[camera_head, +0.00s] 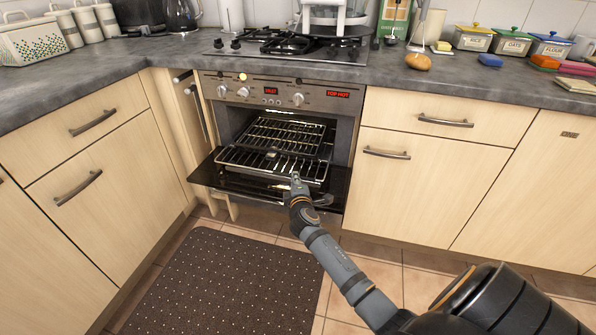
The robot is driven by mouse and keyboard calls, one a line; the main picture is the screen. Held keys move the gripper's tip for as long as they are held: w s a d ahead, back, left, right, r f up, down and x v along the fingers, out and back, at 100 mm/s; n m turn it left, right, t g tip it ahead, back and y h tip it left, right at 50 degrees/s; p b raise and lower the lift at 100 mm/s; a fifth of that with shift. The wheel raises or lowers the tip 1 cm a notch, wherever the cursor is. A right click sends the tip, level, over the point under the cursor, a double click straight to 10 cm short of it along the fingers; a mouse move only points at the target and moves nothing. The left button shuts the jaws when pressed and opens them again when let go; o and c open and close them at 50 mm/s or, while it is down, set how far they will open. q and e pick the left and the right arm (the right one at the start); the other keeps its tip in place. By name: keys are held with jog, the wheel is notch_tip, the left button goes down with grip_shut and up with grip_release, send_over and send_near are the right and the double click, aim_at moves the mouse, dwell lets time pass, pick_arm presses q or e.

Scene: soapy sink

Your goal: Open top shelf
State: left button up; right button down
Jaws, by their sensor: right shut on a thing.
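The oven (349,130) is built in under the counter, and its dark door (208,172) is folded down. A wire shelf (240,160) sticks out of the oven above the open door. More wire rack (285,132) shows further back inside; I cannot tell clearly whether it is a separate shelf. My right gripper (296,181) is at the front edge of the protruding shelf, shut on it. The fingertips are small and partly blend with the bars. My left gripper is not in view.
A gas hob (290,42) sits on the grey counter (130,62) above the oven. Closed drawers and cupboards (418,190) flank the oven. A dotted brown mat (225,280) lies on the tiled floor in front.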

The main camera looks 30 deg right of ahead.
jog(key=shift+s+a, duration=0.85)
jog(key=shift+a, duration=0.15)
jog(key=c, duration=1.4)
grip_release()
jog(key=v, duration=1.2)
